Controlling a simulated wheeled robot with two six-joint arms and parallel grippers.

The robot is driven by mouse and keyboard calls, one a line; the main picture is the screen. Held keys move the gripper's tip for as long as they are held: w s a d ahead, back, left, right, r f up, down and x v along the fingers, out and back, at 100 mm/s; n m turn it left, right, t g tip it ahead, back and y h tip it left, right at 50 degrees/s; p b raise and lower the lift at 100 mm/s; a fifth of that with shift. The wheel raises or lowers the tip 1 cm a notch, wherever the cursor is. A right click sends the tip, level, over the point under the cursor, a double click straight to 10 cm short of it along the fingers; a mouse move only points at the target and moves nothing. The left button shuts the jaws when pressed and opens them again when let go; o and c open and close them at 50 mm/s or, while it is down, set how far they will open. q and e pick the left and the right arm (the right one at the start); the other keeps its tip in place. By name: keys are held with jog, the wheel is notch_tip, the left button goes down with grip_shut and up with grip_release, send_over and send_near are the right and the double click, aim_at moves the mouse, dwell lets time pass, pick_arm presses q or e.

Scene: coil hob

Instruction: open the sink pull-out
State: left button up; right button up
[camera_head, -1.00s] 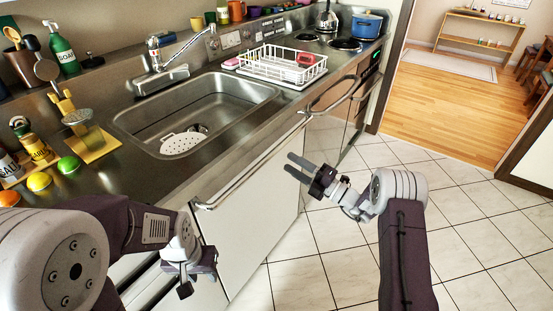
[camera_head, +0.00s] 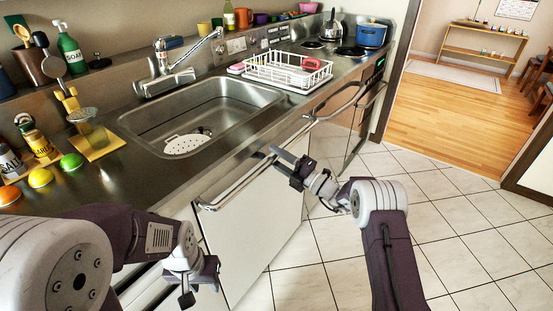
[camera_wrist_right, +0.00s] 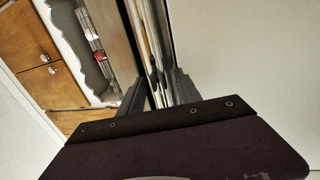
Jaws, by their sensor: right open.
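The sink pull-out has a white front panel (camera_head: 250,235) below the steel sink (camera_head: 200,112), with a long metal bar handle (camera_head: 232,190) along its top. My right gripper (camera_head: 278,156) is open at the right part of this handle. In the right wrist view its two fingers (camera_wrist_right: 160,92) stand on either side of the shiny bar (camera_wrist_right: 158,50), with a gap still showing. My left gripper (camera_head: 192,280) hangs low at the left, near the panel's left edge and away from the handle. Its fingers are too unclear to judge.
A dish rack (camera_head: 288,72) stands on the counter right of the sink. Another curved handle (camera_head: 340,100) lies further right along the cabinet fronts. The tiled floor (camera_head: 350,255) in front is clear. Bottles and fruit sit on the counter at the left.

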grip_shut()
jog(key=shift+f, duration=0.1)
dwell(1.2)
